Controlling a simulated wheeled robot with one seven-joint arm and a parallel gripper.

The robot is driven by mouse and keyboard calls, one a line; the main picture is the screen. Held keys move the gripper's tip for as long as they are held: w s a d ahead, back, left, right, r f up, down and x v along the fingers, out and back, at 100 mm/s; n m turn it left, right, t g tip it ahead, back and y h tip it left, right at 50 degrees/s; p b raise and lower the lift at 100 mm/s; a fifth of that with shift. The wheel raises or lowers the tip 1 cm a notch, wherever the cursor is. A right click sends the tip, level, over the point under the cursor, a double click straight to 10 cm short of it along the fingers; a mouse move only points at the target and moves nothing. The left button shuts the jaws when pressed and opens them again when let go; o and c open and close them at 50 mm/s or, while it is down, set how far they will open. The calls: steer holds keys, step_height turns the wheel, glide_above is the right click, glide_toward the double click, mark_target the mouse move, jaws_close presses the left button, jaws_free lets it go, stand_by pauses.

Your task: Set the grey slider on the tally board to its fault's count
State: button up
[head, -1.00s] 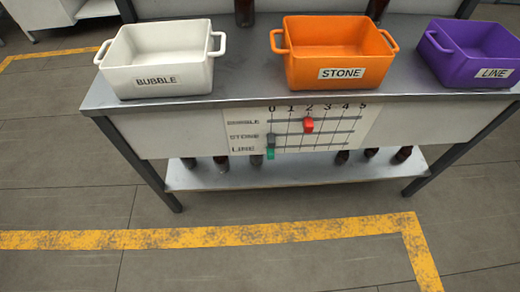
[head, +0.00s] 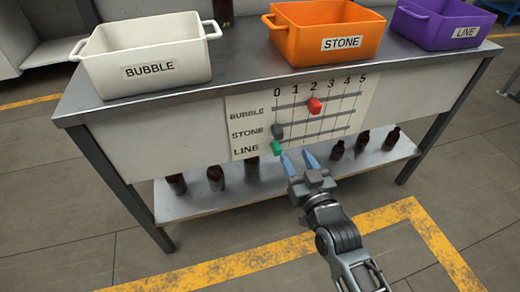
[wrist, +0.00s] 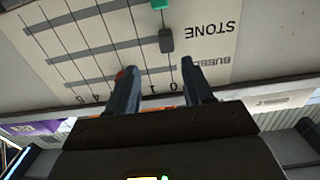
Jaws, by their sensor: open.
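The tally board (head: 358,90) is on the front of the bench, with columns 0 to 5 and rows BUBBLE, STONE and LINE. The grey slider (head: 277,131) sits at 0 on the STONE row. The red slider (head: 315,106) is at 2 on BUBBLE and the green slider (head: 276,148) at 0 on LINE. My gripper (head: 298,158) is open and empty, fingers toward the board's lower edge. In the wrist view the board is upside down; the grey slider (wrist: 166,40) shows beyond my open fingers (wrist: 158,72), untouched. A finger partly hides the red slider (wrist: 121,74).
White BUBBLE (head: 150,72), orange STONE (head: 300,42) and purple LINE (head: 425,33) bins stand on the bench top. Several dark bottles stand on the lower shelf (head: 205,205) below the board. A bench leg (head: 120,190) stands at the left. Floor in front is clear.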

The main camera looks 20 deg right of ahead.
mark_target(280, 136)
steer(key=w, duration=0.6)
steer(key=w+a, duration=0.1)
steer(key=w, duration=0.2)
steer(key=shift+w, duration=0.25)
jaws_close()
stand_by(0.4)
